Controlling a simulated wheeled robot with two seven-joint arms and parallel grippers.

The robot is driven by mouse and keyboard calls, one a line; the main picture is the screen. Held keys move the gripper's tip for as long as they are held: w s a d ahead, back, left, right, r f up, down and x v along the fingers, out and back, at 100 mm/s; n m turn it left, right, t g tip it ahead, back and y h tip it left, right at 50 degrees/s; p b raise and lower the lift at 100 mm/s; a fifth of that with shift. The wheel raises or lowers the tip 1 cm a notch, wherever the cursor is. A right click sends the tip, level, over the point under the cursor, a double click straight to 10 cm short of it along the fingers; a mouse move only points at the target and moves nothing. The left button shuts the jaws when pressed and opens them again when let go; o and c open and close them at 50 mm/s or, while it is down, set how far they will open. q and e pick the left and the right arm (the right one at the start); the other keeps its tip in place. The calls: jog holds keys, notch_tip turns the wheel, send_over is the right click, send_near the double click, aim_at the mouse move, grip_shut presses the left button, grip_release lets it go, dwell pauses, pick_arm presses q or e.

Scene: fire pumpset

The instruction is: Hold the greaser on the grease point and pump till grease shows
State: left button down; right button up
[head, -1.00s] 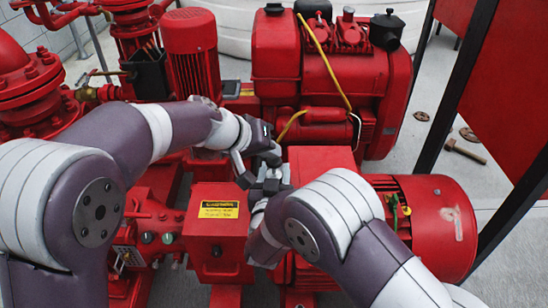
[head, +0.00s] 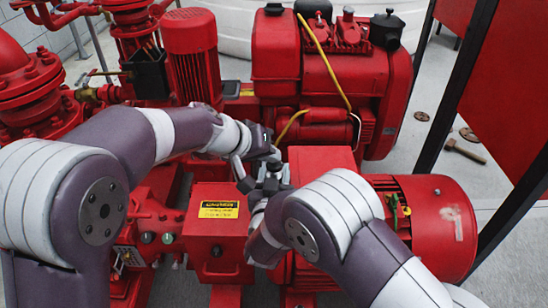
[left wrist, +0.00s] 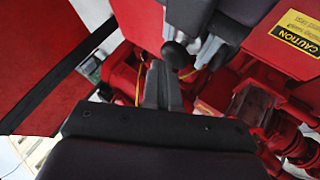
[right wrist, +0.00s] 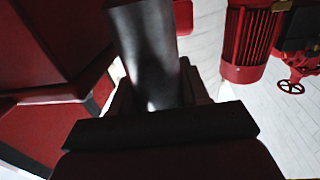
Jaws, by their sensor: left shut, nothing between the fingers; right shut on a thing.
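My left gripper (head: 241,168) reaches in above the red boxes at the middle of the head view. Its fingers are shut and empty in the left wrist view (left wrist: 162,84). A black round knob (left wrist: 175,54) shows close to its fingertips there; I cannot tell whether they touch. My right gripper (head: 270,184) is just below and beside the left one. It is shut on a grey metal cylinder, which appears to be the greaser (right wrist: 150,50). The grippers and arms hide most of it in the head view. I cannot make out the grease point or any grease.
A red box with a yellow caution label (head: 218,209) stands just left of the grippers. A red finned motor (head: 432,220) lies to the right, and a red engine (head: 330,75) with a yellow hose stands behind. A hammer (head: 465,151) lies on the floor.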

aim_at(269, 165)
pick_arm(q)
jog(key=shift+f, duration=0.55)
jog(key=shift+r, duration=0.15)
dwell(0.4)
jog(key=shift+r, duration=1.7)
notch_tip(269, 165, up, 5)
jog(key=shift+r, duration=0.1)
dwell(2.7)
